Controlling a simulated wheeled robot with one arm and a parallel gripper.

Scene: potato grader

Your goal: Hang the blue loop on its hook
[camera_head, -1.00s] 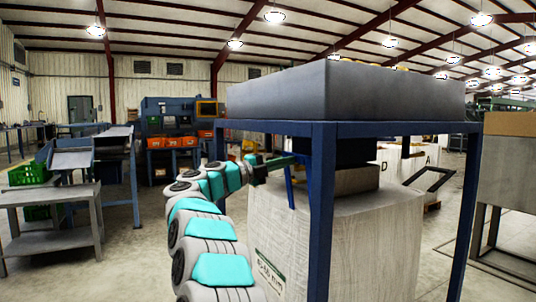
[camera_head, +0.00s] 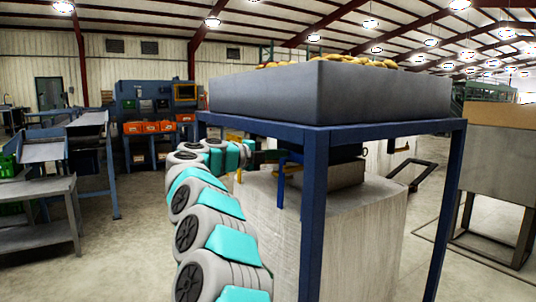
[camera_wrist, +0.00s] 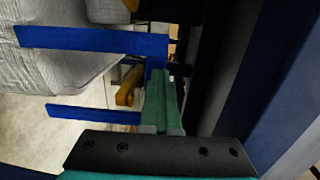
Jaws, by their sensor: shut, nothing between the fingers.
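The blue loop (camera_head: 281,181) shows in the head view as a narrow blue strap rising from the near top of the pale bulk bag (camera_head: 345,235). In the wrist view two blue strips (camera_wrist: 92,40) run leftward from beside my gripper (camera_wrist: 160,88). My gripper's green fingers are shut with nothing between them, close beside the upper strip. I cannot tell whether they pass through the loop. In the head view my gripper (camera_head: 280,156) is under the frame's near left corner, partly hidden. I cannot clearly make out the loop's hook.
A blue steel frame (camera_head: 314,215) carries a grey hopper (camera_head: 330,95) with potatoes on top. Its near leg stands in front of the bag. A yellow strap (camera_head: 239,170) shows behind my arm. A metal table (camera_head: 45,190) stands left, with open floor between.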

